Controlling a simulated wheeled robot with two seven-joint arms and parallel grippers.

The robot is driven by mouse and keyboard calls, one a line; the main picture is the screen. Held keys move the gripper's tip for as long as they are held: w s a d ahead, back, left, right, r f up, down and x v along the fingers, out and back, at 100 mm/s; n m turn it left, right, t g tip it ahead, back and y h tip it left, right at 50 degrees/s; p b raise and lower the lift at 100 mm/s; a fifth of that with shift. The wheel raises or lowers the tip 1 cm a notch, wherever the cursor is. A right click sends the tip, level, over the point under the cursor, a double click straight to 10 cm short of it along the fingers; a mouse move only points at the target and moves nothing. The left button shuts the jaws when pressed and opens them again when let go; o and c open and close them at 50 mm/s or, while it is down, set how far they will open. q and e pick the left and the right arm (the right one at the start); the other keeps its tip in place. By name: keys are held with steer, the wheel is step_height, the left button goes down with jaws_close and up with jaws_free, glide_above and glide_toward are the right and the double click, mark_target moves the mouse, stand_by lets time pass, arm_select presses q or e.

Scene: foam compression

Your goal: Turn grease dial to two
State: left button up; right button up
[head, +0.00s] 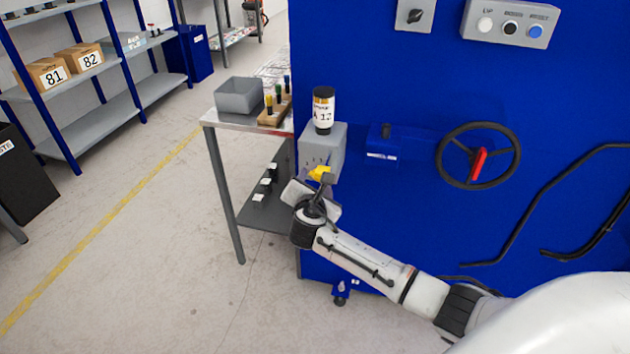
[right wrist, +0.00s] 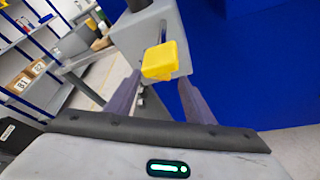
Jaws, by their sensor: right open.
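The grease dial is a yellow knob (head: 320,172) on the grey box (head: 334,140) fixed to the blue machine's left side. It also shows in the right wrist view (right wrist: 160,61), in front of the box's grey face. My right gripper (head: 322,184) is at the dial in the head view. In the right wrist view the fingers of the right gripper (right wrist: 159,78) are spread apart, with the yellow knob at their tips; I cannot tell whether they touch it. The dial's number marks are too small to read. My left gripper is not in view.
A bottle labelled A 12 (head: 323,112) stands on the grey box. A handwheel (head: 478,156) with a red handle is to the right. A side table with a grey bin (head: 239,96) stands close on the left.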

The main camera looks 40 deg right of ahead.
steer(key=shift+x, duration=1.1)
steer(key=c, duration=1)
steer(key=shift+c, duration=0.2)
